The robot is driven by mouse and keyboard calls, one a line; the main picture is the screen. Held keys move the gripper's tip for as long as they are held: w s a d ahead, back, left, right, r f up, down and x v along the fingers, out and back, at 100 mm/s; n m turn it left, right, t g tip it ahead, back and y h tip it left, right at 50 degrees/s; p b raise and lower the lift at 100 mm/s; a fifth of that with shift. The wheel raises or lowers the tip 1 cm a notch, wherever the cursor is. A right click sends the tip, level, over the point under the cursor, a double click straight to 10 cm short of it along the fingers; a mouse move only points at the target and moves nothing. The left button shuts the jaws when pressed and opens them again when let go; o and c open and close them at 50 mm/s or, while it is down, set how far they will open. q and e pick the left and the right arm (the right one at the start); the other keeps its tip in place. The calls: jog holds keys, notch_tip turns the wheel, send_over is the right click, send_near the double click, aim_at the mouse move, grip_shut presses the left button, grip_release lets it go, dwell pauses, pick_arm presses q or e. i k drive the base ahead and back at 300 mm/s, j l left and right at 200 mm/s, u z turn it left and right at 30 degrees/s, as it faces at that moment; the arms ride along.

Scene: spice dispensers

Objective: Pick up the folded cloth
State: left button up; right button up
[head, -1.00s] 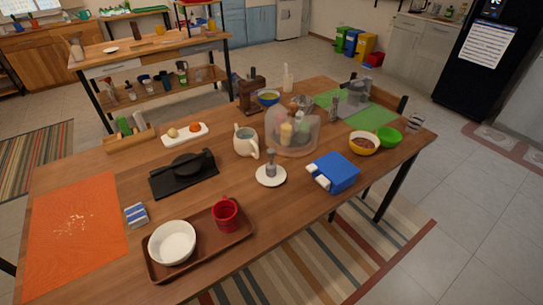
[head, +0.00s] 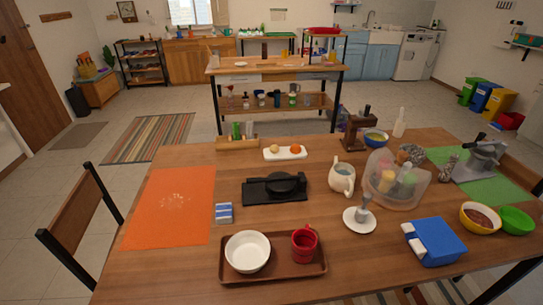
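A small folded cloth (head: 224,213), blue with white stripes, lies flat on the wooden table (head: 120,276). It sits between the orange mat (head: 192,205) and the black flat press-like item (head: 275,188), just behind the brown tray (head: 318,268). Nothing covers it. Neither of my grippers shows in the head view.
The tray holds a white bowl (head: 247,252) and a red mug (head: 304,244). A cream pitcher (head: 342,178), a white saucer (head: 352,219) and a blue box (head: 436,240) stand to the right. A wooden chair (head: 75,215) is at the table's left side.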

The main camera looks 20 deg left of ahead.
aim_at(224, 212)
jog(key=j+u, duration=0.1)
jog(key=u, duration=0.25)
jog(key=j+u, duration=0.15)
jog(key=u, duration=0.2)
jog(key=j+u, duration=0.1)
jog(key=u, duration=0.25)
jog(key=i+l, duration=0.05)
